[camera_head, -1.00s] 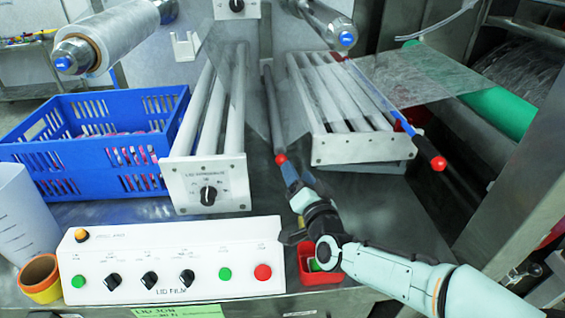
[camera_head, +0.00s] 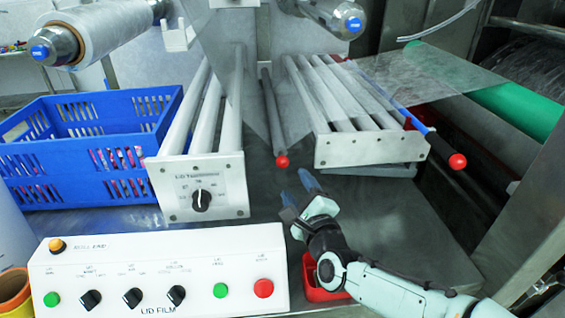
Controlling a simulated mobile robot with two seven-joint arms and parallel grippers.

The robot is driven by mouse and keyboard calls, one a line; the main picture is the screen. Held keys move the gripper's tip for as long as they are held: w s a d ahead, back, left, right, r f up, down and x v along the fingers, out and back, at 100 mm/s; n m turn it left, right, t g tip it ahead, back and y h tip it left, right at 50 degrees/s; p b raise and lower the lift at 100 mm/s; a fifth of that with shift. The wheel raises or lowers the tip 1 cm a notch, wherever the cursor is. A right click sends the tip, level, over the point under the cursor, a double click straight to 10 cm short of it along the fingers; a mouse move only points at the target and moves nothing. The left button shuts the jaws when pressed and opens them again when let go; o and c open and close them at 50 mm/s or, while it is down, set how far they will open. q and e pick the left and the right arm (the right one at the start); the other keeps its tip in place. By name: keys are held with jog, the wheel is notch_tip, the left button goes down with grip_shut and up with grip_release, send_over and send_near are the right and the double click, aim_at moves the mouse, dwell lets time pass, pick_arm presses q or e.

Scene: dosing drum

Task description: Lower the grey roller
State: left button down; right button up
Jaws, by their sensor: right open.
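The grey roller (camera_head: 272,112) is a thin dark-grey rod ending in a red ball (camera_head: 282,161). It lies between the two white roller frames, its near end low over the steel table. My right gripper (camera_head: 297,187) is open and empty, its blue-tipped fingers just below and right of the red ball, apart from it. The far end of the roller is partly hidden behind clear film. My left gripper is not in view.
A white roller frame with a knob (camera_head: 201,199) stands left, another (camera_head: 360,150) right. A second red-ended rod (camera_head: 441,146) juts out at right. A control panel (camera_head: 158,268) and red bin (camera_head: 312,284) are in front. A blue crate (camera_head: 60,160) is at left.

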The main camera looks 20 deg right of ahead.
aim_at(285, 166)
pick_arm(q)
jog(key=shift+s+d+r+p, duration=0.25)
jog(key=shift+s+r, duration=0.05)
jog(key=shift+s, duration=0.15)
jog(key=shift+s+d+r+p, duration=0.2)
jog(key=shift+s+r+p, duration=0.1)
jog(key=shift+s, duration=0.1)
pick_arm(e)
jog(key=w, duration=1.1)
jog(key=shift+d, duration=0.35)
jog(key=shift+c, duration=0.3)
